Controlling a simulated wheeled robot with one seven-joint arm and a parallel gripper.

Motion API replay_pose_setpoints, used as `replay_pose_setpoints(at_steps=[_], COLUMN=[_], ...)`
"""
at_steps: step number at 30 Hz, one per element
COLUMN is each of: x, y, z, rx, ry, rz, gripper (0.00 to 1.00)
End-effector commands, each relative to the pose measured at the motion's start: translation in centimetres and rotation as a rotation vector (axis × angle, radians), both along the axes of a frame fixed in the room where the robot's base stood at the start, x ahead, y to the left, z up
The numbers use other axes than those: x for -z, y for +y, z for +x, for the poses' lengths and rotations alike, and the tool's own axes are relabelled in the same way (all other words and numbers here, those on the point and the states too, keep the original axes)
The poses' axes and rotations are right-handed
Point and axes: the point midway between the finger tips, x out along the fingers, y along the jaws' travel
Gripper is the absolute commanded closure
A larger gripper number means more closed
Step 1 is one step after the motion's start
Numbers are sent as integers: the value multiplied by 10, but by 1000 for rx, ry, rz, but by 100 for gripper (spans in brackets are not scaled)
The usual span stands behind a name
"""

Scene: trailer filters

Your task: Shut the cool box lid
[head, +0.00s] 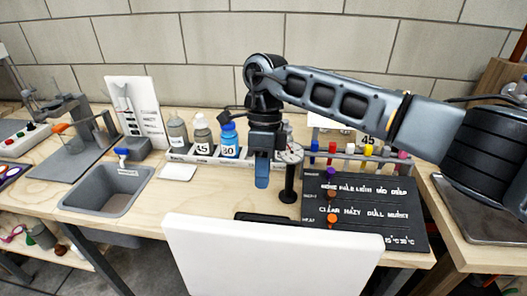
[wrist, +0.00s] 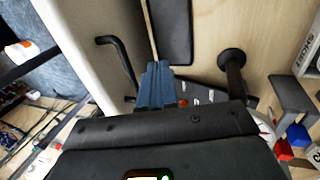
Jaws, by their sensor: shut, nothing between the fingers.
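A white panel (head: 270,258), which looks like the raised cool box lid, stands in the front middle of the head view. Its lower part and the box body are out of frame. In the wrist view the white panel (wrist: 75,35) runs along the left, with a black bent handle (wrist: 122,58) at its side. My gripper (head: 262,183) hangs pointing down over the bench, beyond the panel's top edge. Its blue fingers are together and empty. In the wrist view the gripper (wrist: 156,75) is just right of the handle; I cannot tell whether they touch.
A black post (head: 288,180) stands just right of my gripper. A bottle rack (head: 215,160) is behind it, and a dark lettered board (head: 370,210) lies to the right. A grey sink (head: 105,195) is at the left. Bare bench shows between sink and panel.

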Motion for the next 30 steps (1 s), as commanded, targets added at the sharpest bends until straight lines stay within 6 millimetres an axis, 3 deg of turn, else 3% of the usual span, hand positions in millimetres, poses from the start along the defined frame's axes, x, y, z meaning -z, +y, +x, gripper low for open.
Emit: replay_pose_setpoints(at_steps=[3,13,30], x=[22,27,27], y=[2,8,12], z=[-8,-43,-47], rx=[-1,-1,-2], ry=[4,1,-13], rz=[2,0,-2], gripper=[100,100,100])
